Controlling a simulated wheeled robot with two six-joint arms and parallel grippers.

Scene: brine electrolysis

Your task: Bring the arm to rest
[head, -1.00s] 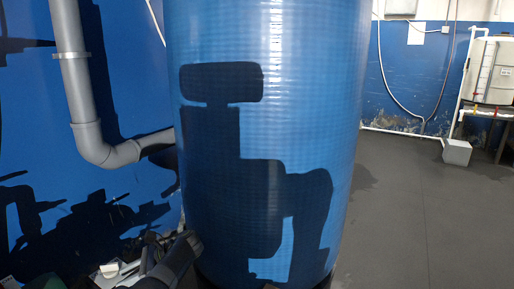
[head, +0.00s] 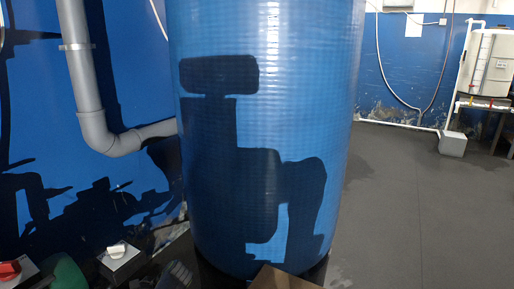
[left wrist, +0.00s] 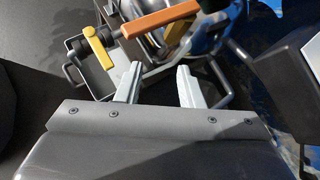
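My left gripper (left wrist: 157,75) shows in the left wrist view. Its two pale fingers are apart with nothing held between them. Beyond the fingertips are an orange handle (left wrist: 155,20), a yellow handle (left wrist: 98,53) and shiny metal pipework; whether the fingers touch any of it I cannot tell. In the head view neither gripper can be made out. My right gripper is in no view.
A large blue tank (head: 270,120) stands straight ahead, with my shadow on it. A grey pipe (head: 90,100) runs down the blue wall. A red knob (head: 9,270) and a white knob (head: 117,250) sit at lower left. Open floor (head: 400,210) lies to the right.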

